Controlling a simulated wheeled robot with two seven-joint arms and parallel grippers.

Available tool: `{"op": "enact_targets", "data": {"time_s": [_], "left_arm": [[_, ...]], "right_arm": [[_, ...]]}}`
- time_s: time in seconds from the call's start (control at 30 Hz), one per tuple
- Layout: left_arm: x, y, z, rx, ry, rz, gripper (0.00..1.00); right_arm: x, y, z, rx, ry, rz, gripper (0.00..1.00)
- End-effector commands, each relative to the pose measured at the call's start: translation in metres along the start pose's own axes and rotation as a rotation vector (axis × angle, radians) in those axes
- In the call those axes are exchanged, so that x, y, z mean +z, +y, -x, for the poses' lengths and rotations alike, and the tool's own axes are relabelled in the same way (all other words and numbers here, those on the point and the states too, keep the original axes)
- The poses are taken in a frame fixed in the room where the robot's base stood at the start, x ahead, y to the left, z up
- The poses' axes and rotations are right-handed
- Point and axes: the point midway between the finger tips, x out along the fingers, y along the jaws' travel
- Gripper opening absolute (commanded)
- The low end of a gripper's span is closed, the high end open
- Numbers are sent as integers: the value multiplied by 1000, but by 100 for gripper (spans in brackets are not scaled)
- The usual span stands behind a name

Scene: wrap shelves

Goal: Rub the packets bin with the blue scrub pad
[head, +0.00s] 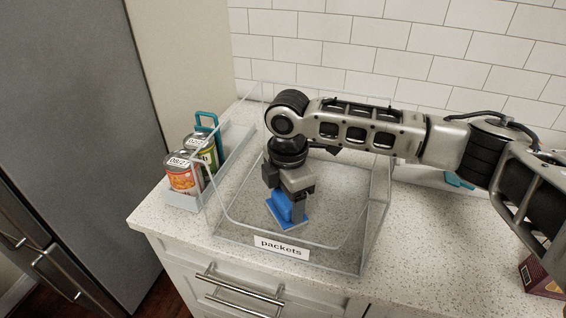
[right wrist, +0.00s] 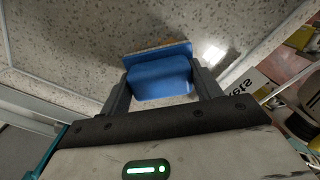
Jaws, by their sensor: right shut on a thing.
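The packets bin is a large clear box (head: 378,215) on the speckled counter, with a white "packets" label (head: 281,247) on its front. My right gripper (head: 287,205) reaches down inside the bin and is shut on the blue scrub pad (head: 286,212). The pad is low in the bin, near the floor at the front middle; I cannot tell for sure whether it touches. In the right wrist view, the blue pad (right wrist: 160,80) sits between both fingers, with a tan edge on its far side. My left gripper is not in view.
A dark red box (head: 540,278) is at the right edge. A tiled wall is behind. The counter right of the bin is mostly clear.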

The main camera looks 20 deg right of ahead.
Motion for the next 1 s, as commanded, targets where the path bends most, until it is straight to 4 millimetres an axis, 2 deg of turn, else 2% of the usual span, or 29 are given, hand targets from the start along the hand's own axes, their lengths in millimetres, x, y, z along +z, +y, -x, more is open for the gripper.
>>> {"op": "enact_targets", "data": {"time_s": [0.1, 0.7, 1.0], "left_arm": [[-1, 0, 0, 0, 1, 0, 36], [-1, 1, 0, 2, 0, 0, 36], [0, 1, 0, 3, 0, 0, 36]], "right_arm": [[0, 1, 22, 5, 1, 2, 45], [-2, 2, 73, 3, 0, 7, 45], [-2, 1, 81, 1, 0, 8, 45]]}}
